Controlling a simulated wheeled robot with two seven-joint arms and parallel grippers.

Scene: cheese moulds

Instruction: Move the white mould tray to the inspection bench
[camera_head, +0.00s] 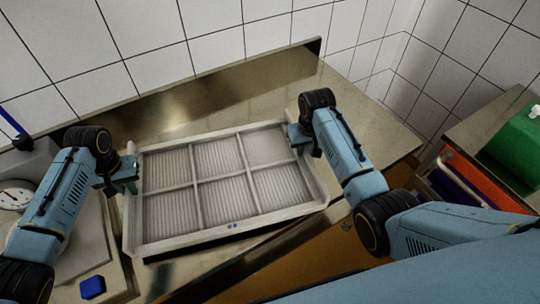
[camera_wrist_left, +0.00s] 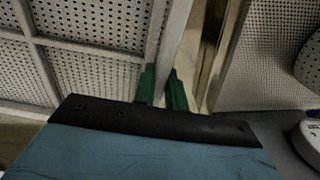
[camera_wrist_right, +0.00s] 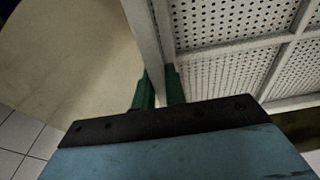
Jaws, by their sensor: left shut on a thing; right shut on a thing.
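The white mould tray (camera_head: 195,187) is a rectangular frame with several ribbed compartments, in the middle of the head view. It sits tilted in the picture over the metal counter, and its front edge reaches the counter's front edge. My left gripper (camera_head: 130,183) is shut on the tray's left rim; the wrist view shows its green fingers (camera_wrist_left: 163,90) on both sides of the rim. My right gripper (camera_head: 300,138) is shut on the tray's right rim, with its green fingers (camera_wrist_right: 158,90) astride it. Whether the tray's underside touches the counter I cannot tell.
The metal counter (camera_head: 250,88) is bare behind the tray, against a tiled wall. A scale with a round dial (camera_head: 15,196) and a blue block (camera_head: 92,287) are at the left. A green container (camera_head: 515,145) and an orange crate (camera_head: 462,168) are at the right.

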